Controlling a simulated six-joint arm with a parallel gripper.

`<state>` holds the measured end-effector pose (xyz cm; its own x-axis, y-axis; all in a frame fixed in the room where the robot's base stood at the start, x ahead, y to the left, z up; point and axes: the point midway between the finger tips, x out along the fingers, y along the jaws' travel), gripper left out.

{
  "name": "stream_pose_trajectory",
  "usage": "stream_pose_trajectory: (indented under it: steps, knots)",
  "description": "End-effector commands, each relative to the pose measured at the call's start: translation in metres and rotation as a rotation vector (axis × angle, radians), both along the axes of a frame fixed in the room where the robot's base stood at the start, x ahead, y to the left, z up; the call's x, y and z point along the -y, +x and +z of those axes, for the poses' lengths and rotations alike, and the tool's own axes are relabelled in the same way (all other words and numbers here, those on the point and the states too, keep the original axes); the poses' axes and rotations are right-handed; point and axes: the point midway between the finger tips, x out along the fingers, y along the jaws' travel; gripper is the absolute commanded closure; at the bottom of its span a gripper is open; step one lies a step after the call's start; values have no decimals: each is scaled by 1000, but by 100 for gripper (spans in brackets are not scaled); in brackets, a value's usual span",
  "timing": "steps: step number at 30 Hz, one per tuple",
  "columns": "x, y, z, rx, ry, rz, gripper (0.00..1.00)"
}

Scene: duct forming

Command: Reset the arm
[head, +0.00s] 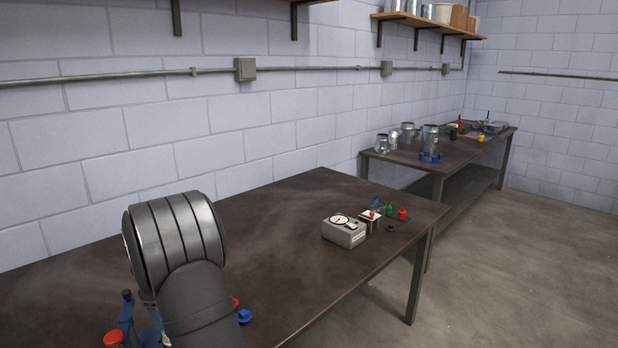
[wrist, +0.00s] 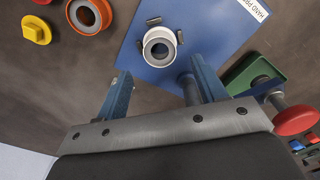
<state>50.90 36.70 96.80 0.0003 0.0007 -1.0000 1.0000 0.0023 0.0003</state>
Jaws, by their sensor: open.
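My gripper (wrist: 161,68) shows in the wrist view with its two blue-grey fingers spread apart and nothing between them. Its fingertips point toward a blue plate (wrist: 222,22) with a partly cut-off "HAND PRE" label. A round grey metal collar with a pale ring (wrist: 159,46) stands on that plate, just beyond the fingertips. In the head view my dark arm fills the lower left, and my gripper cannot be made out there.
The wrist view shows an orange ring (wrist: 89,14), a yellow knobbed piece (wrist: 37,30), a green tray (wrist: 254,73) and a red knob (wrist: 295,120). On the bench (head: 270,225) stands a grey gauge box (head: 344,232). A second bench (head: 450,152) holds metal duct pieces.

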Motion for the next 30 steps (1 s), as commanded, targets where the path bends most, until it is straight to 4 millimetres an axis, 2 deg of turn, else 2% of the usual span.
stream_pose_trajectory:
  steps: [1, 11, 17, 30]
  knots:
    - [0, 0, -12, -3, -2, 0, 36]
    - [0, -1, -78, -2, -2, 0, 36]
    - [-1, 1, -33, 4, 3, 0, 36]
    - [76, 7, 13, 2, 1, -4, 36]
